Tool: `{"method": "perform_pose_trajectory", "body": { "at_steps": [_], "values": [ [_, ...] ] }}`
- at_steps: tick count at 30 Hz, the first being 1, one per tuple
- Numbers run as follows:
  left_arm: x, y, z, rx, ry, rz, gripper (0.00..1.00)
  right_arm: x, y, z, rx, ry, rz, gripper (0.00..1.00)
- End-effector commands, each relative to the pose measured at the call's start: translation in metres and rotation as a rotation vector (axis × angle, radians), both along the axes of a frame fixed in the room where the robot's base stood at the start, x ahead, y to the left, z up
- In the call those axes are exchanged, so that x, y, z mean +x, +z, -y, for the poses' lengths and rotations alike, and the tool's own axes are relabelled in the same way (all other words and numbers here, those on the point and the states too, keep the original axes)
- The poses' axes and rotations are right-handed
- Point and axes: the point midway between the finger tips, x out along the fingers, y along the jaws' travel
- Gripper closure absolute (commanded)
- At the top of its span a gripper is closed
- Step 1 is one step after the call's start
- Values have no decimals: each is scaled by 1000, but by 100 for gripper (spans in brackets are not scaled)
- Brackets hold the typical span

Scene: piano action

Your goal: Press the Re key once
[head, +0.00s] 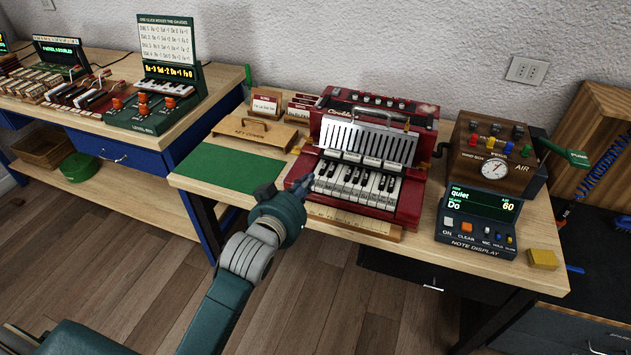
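A red accordion-like instrument (408,200) stands on the wooden table, with a short row of white and black keys (358,186) along its front. The key labels are too small to read, so I cannot tell which key is Re. My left gripper (304,184) is at the left end of the keys, its tip pointing at them. I cannot tell whether it touches a key or whether its fingers are apart. A note display (480,218) to the right reads "quiet", "Do" and "60". My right gripper is not in view.
A brown box with a gauge (492,165) stands behind the display. A yellow block (543,259) lies at the table's right front. A green mat (230,167) and a wooden key cover (255,132) lie left of the instrument. Another bench (120,120) with devices stands at far left.

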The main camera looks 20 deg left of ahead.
Motion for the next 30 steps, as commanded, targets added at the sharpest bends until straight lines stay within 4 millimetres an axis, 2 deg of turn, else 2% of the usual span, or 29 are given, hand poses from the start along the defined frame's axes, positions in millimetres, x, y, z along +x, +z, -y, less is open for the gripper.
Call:
{"method": "perform_pose_trajectory", "body": {
  "at_steps": [3, 9, 12, 18, 30],
  "values": [
    [28, -5, 1, 0, 0, 1, 100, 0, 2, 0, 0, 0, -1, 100],
    [67, -16, 2, 0, 0, -1, 100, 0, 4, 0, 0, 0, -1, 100],
    [63, -37, 2, -1, 0, -6, 100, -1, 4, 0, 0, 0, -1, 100],
    [63, -54, 2, 0, 0, -2, 100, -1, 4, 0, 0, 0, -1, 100],
    [63, -57, 2, 0, 0, -1, 100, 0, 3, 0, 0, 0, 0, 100]
  ]
}}
